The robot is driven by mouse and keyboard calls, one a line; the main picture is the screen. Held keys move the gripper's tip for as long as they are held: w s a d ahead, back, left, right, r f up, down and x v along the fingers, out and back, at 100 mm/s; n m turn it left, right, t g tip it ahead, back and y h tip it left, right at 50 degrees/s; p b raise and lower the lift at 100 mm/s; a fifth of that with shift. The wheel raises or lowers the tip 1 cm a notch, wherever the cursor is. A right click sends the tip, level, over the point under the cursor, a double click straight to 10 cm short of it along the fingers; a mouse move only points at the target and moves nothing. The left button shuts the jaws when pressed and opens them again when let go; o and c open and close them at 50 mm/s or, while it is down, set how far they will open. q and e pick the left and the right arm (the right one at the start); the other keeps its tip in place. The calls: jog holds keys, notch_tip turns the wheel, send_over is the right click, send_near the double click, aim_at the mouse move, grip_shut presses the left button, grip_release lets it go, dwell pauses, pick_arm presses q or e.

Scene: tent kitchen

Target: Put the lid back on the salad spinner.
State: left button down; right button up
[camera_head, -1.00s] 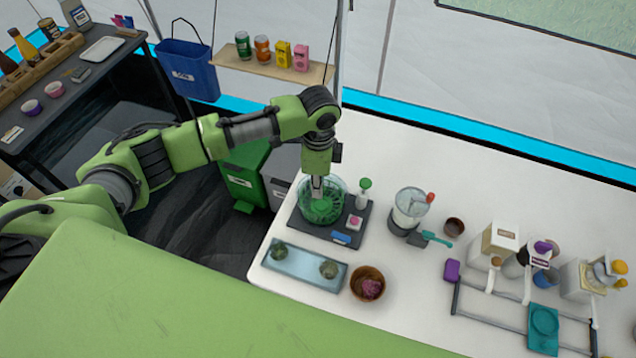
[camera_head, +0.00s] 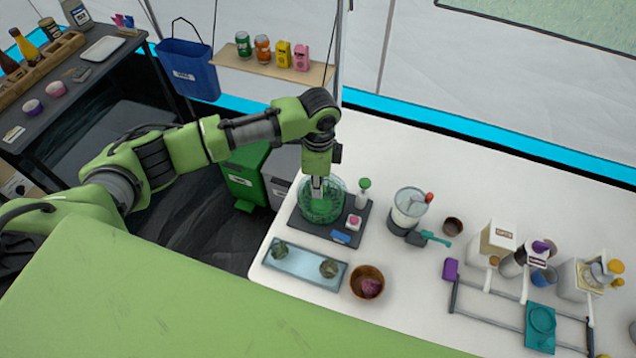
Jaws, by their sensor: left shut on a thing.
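The salad spinner (camera_head: 333,212) is a clear bowl with green inside, on a dark mat at the left end of the white counter. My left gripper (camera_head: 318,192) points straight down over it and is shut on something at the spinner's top. That is probably the green lid, but the gripper and the small size hide the grip. I cannot tell whether the lid sits on the rim or just above it. My right gripper is not in view.
On the dark mat (camera_head: 310,228) stand a green-topped bottle (camera_head: 362,193), a pink-topped item (camera_head: 354,222) and a blue item (camera_head: 342,237). A glass tray (camera_head: 300,268), brown bowl (camera_head: 367,282) and blender-like jar (camera_head: 409,207) are near. The counter's back middle is clear.

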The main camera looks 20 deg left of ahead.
pick_arm(q)
jog(key=shift+f+p, duration=0.2)
jog(key=shift+p, duration=0.55)
dwell(1.0)
dwell(0.3)
jog(key=c, duration=1.9)
grip_release()
jog(key=o, duration=0.5)
jog(key=shift+c, duration=0.2)
jog(key=shift+r, duration=0.15)
jog(key=shift+r+p, duration=3.4)
jog(key=shift+p, duration=0.25)
